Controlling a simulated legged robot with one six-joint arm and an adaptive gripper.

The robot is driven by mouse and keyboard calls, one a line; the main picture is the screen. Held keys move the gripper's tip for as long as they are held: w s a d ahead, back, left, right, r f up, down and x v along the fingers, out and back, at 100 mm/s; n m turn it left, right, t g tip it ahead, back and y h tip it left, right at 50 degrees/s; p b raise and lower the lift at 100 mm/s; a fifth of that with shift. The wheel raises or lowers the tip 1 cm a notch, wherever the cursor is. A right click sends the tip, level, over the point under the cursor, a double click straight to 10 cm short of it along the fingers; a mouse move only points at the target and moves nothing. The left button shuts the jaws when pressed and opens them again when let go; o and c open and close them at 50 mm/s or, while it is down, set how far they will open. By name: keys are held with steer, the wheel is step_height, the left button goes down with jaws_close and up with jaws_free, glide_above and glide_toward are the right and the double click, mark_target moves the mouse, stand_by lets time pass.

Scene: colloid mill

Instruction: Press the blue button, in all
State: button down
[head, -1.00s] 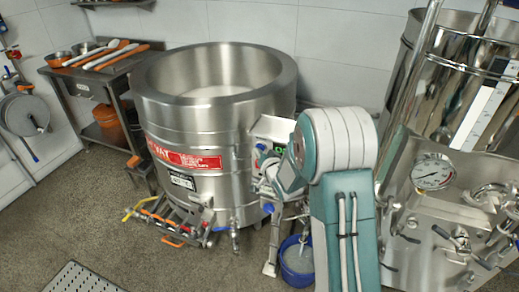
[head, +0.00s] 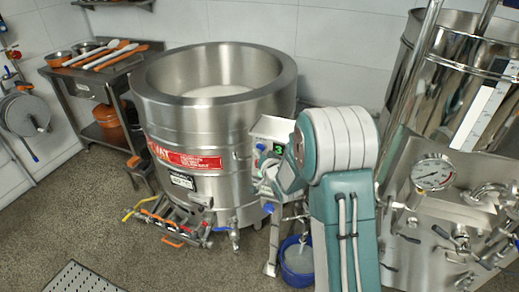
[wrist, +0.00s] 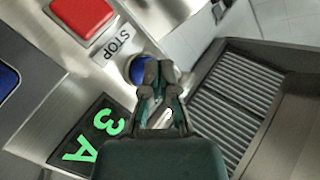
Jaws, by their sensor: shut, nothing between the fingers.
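A round blue button (wrist: 139,69) sits on a steel control panel in the wrist view, beside the word STOP. My gripper (wrist: 158,70) is shut and empty. Its fingertips are over the button's right part and hide some of it; I cannot tell whether they touch it. A square red button (wrist: 82,16) is at the upper left of the panel. A black display (wrist: 92,135) with green characters is below left. Another blue piece (wrist: 8,80) shows at the left edge. In the head view, the control box (head: 270,131) is partly hidden by my arm.
A large steel vat (head: 205,120) stands behind the control box. A steel machine with a gauge (head: 433,172) is at the right. A blue bucket (head: 297,262) stands on the floor below. A table with utensils (head: 75,70) is at the back left. The left floor is mostly clear.

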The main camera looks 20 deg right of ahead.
steer(key=shift+s+a, duration=0.25)
steer(key=shift+s, duration=0.1)
steer(key=shift+s+a, duration=0.75)
steer(key=shift+s, duration=0.25)
steer(key=shift+s+a, duration=0.7)
steer(key=shift+s, duration=0.3)
steer(key=shift+r, duration=0.1)
